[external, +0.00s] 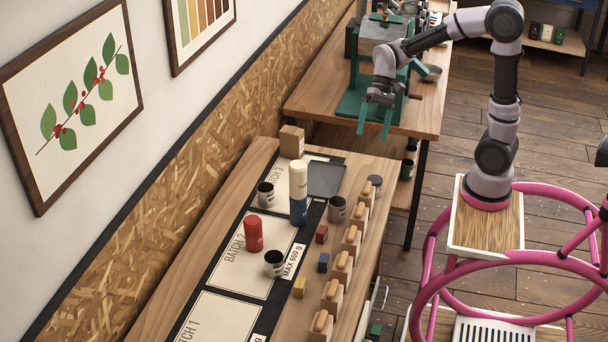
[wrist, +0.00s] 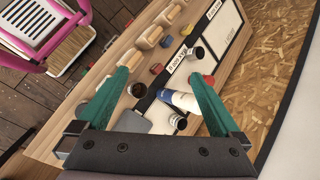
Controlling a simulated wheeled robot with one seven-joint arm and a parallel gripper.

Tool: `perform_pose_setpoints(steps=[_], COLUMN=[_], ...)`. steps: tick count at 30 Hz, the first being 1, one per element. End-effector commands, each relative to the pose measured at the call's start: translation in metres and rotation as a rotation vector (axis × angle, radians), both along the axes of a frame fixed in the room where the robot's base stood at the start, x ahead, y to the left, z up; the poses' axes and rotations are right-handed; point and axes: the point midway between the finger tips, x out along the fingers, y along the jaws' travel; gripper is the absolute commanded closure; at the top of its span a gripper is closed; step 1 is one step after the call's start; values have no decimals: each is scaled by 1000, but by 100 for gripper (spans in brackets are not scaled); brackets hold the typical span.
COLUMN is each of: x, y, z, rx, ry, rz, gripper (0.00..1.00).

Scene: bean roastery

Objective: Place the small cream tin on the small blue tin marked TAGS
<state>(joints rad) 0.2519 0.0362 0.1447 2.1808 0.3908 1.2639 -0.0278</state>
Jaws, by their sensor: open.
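The small cream tin (external: 298,180) stands upright on top of the small blue tin (external: 298,212), roughly in line with it, on the long wooden counter. In the wrist view the cream tin (wrist: 167,96) and the blue tin (wrist: 188,103) show as one column between my fingers' lines. Marking on the blue tin is too small to read. My gripper (external: 373,133) is open and empty, with green fingers pointing down, apart from the tins and beyond them toward the back bench. In the wrist view my open gripper (wrist: 158,74) has nothing between its fingers.
A red tin (external: 253,234) and several dark cups (external: 274,263) stand near the stack. A grey tray (external: 326,181) and a cardboard box (external: 291,140) lie behind it. Wooden-handled pieces (external: 342,266) line the counter's right edge. A green machine (external: 361,80) stands on the back bench.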

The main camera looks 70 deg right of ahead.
Motion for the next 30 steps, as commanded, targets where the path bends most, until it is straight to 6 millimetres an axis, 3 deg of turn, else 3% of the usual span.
perform_pose_setpoints(steps=[1,9,15,21,30], x=[-17,-91,-132,-149,-150], y=[-1,-25,-44,-53,-54], z=[13,57,77,84,84], rx=[-62,-362,-518,-584,-590], ry=[-67,-395,-608,-706,-714], rz=[31,163,224,247,248], gripper=[0,0,0,0,0])
